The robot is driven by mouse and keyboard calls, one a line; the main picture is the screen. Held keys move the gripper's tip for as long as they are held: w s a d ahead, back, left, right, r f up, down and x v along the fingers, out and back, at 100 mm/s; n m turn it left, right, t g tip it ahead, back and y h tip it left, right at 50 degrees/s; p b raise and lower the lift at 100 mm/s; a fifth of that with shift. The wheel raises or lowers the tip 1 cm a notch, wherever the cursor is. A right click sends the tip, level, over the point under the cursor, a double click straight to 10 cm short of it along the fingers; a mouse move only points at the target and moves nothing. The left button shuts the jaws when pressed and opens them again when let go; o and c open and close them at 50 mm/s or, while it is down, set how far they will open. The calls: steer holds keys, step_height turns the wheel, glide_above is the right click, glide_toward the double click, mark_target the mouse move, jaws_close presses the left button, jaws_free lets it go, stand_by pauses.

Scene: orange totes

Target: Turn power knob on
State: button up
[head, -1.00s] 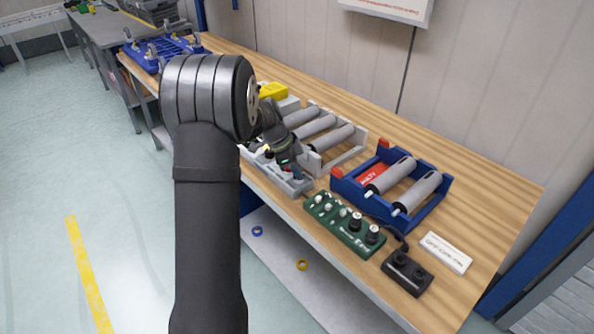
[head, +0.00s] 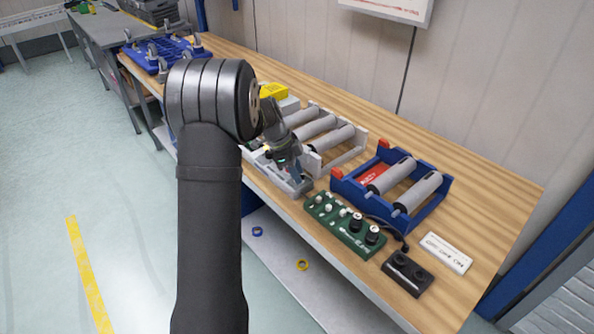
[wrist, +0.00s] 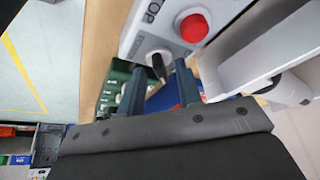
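A black knob (wrist: 158,66) with a lever-like shape stands on a light grey control box (wrist: 143,42) in the wrist view. A round red button (wrist: 192,27) is on the same box beside the knob. My gripper (wrist: 159,78) has its two dark blue-grey fingers spread, with the knob showing between their tips; I cannot tell whether either finger touches it. In the head view my gripper (head: 297,174) points down over the grey box (head: 298,189) at the bench's front edge. The knob is hidden there.
A green panel with black knobs (head: 344,222) and a black two-knob box (head: 407,273) sit to the right. A blue roller frame (head: 342,189) and grey rollers (head: 318,127) stand behind. Bare wooden bench (head: 480,185) lies at the far right.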

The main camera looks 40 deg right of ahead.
steer(key=shift+r, duration=0.1)
steer(key=v, duration=1.7)
steer(key=shift+a, duration=0.15)
steer(key=x, duration=1.7)
steer(key=shift+d, duration=0.2)
